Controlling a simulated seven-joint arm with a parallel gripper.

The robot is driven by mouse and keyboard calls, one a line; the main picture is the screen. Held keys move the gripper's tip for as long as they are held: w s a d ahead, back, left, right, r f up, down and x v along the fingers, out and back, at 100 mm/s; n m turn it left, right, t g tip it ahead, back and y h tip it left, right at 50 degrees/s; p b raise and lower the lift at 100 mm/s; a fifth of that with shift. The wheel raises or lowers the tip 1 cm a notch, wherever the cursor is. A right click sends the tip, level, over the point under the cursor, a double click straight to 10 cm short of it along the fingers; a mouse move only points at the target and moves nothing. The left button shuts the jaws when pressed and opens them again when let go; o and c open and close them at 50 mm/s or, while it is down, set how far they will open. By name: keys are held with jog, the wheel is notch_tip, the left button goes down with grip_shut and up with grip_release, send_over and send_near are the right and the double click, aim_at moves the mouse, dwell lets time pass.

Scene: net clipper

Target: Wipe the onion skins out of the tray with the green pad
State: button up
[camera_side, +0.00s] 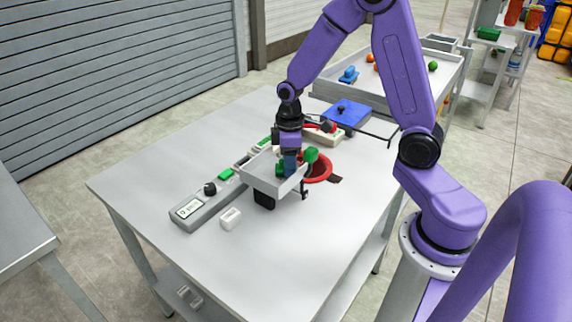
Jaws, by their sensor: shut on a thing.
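A small grey metal tray (262,184) stands raised above the middle of the table, on a black block. My gripper (289,166) points down into the tray at its right side. It is closed, and green material, which looks like the green pad (280,170), shows right at its fingertips. A second green piece (311,155) shows just right of the gripper. I cannot make out onion skins inside the tray; its floor is mostly hidden by the walls and gripper. Whether the pad touches the floor cannot be told.
A red ring (318,169) lies right of the tray, with a dark patch beside it. A blue-topped unit (346,113) stands behind. The table's front is clear.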

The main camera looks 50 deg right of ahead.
aim_at(278, 183)
jog(key=shift+a+f, duration=0.15)
jog(key=shift+a, duration=2.25)
jog(key=shift+d, duration=2.45)
